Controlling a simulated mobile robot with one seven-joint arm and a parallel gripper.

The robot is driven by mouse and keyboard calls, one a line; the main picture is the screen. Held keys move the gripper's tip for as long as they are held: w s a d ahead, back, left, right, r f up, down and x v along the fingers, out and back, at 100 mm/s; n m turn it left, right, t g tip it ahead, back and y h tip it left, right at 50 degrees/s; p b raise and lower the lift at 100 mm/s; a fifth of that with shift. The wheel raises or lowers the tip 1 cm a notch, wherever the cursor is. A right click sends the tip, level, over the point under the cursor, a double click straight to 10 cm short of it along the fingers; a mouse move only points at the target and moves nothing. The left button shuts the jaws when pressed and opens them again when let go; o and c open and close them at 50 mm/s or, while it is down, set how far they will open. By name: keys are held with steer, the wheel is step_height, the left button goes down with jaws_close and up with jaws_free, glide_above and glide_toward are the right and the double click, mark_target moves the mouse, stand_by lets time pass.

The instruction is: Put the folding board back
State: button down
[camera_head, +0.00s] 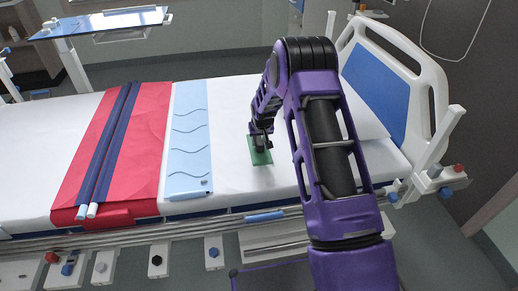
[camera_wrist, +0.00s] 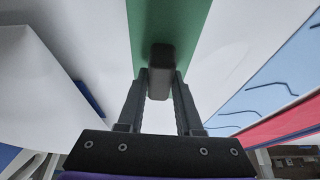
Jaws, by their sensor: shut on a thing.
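My gripper (camera_head: 260,142) points down over the white bed (camera_head: 232,150), right of the blue panel. It is shut on the dark grey grip (camera_wrist: 160,75) of a green board, which I take to be the folding board. The green board (camera_head: 262,158) shows as a small flat piece under the fingers in the head view, partly hidden by them. In the wrist view the green board (camera_wrist: 178,25) runs out of the top of the picture. I cannot tell whether it touches the bed.
A light blue panel with wavy lines (camera_head: 189,140) lies left of my gripper. Beyond it are a red cloth (camera_head: 145,150) and two dark blue rods (camera_head: 108,145). An overbed table (camera_head: 100,24) stands behind; the headboard (camera_head: 385,85) and bed rails (camera_head: 120,238) border the bed.

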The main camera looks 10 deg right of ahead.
steer(key=shift+f, duration=1.55)
steer(key=shift+f, duration=0.1)
steer(key=c, duration=0.6)
jaws_free()
steer(key=p+v, duration=0.1)
steer(key=v, duration=1.1)
